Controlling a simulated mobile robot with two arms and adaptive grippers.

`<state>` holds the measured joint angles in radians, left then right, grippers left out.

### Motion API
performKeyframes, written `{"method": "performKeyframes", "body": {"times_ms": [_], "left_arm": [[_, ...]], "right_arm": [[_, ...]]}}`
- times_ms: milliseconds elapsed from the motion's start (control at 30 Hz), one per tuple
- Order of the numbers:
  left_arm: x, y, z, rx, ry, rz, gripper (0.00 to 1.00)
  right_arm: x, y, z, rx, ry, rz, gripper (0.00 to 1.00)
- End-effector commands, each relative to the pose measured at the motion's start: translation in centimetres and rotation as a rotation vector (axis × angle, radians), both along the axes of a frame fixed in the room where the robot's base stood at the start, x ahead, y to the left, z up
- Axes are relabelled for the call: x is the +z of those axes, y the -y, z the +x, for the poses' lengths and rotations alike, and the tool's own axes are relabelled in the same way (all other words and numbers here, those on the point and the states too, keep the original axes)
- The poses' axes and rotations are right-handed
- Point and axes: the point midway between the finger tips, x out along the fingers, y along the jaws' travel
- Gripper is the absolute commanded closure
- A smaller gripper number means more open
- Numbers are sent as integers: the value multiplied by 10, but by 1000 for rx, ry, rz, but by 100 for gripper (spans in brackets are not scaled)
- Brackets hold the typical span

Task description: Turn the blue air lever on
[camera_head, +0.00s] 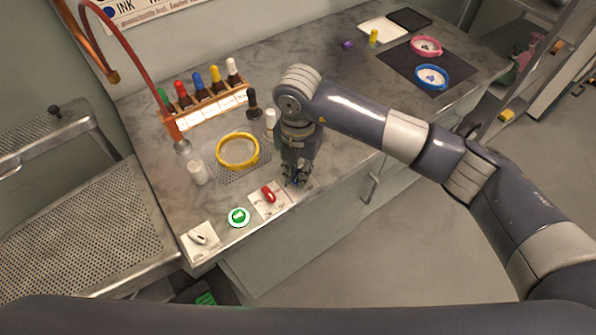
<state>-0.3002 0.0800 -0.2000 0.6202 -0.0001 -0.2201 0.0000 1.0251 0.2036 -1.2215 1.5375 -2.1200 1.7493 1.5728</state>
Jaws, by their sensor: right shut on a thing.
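My right gripper (296,179) points down at the front edge of the grey bench (330,110). It is shut on the blue air lever, of which a small blue bit (295,183) shows between the fingers. The fingers hide most of the lever, so its angle cannot be told. The lever's pale plate (306,187) shows partly beside the gripper. My left gripper is not in view.
Left of the gripper along the bench edge are a red lever (268,195), a round green button (238,217) and a white switch plate (200,241).

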Motion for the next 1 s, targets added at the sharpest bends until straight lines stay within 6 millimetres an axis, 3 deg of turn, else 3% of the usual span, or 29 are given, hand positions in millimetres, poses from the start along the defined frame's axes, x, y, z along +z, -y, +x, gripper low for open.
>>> {"method": "performKeyframes", "body": {"times_ms": [500,1000], "left_arm": [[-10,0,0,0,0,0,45],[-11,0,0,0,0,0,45]], "right_arm": [[1,0,1,-426,4,1,100],[2,0,2,-573,5,3,100]]}}
